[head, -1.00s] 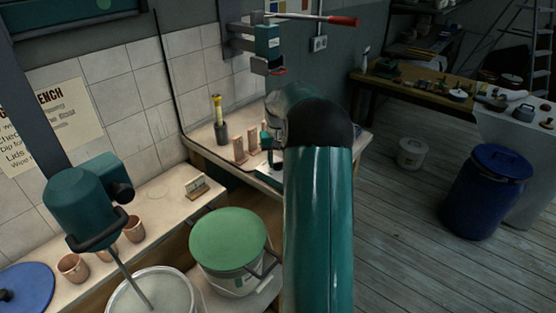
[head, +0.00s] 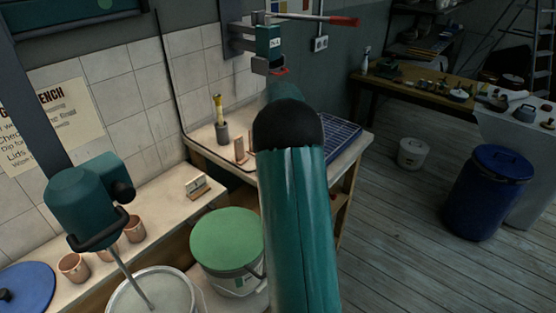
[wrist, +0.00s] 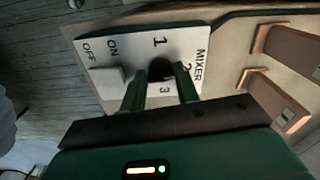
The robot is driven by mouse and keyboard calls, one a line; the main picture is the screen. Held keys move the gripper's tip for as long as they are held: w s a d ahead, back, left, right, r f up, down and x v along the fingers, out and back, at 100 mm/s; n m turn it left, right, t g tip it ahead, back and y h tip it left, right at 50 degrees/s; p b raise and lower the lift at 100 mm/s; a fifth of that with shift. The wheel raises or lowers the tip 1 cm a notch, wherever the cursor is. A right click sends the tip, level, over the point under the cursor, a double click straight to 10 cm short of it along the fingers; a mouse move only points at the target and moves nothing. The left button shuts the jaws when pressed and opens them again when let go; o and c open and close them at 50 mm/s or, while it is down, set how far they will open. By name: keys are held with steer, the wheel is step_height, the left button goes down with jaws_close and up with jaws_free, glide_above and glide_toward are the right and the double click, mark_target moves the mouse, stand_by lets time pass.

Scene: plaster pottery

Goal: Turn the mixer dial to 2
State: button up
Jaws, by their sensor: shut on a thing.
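The white mixer panel (wrist: 115,62) shows in the wrist view, with the words ON, OFF and MIXER and the numbers 1, 2 and 3. The dark mixer dial (wrist: 160,69) sits among the numbers. My gripper (wrist: 161,82) is shut on the dial, one green finger on each side. The fingers hide part of it, and I cannot tell which number it points to. A pale block-shaped switch (wrist: 107,77) lies beside the left finger. In the head view my arm hides the panel and the gripper.
Copper-coloured upright pieces (wrist: 280,100) stand close to the panel's right. In the head view a teal stirrer motor (head: 80,205) hangs over a white bucket (head: 153,293). A green-lidded bucket (head: 226,238) stands below the bench. Open floor (head: 400,230) lies to the right.

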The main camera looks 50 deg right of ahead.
steer(key=shift+m, duration=0.6)
steer(key=o, duration=1)
step_height(320, 180, up, 14)
steer(key=shift+f, duration=0.1)
stand_by(0.4)
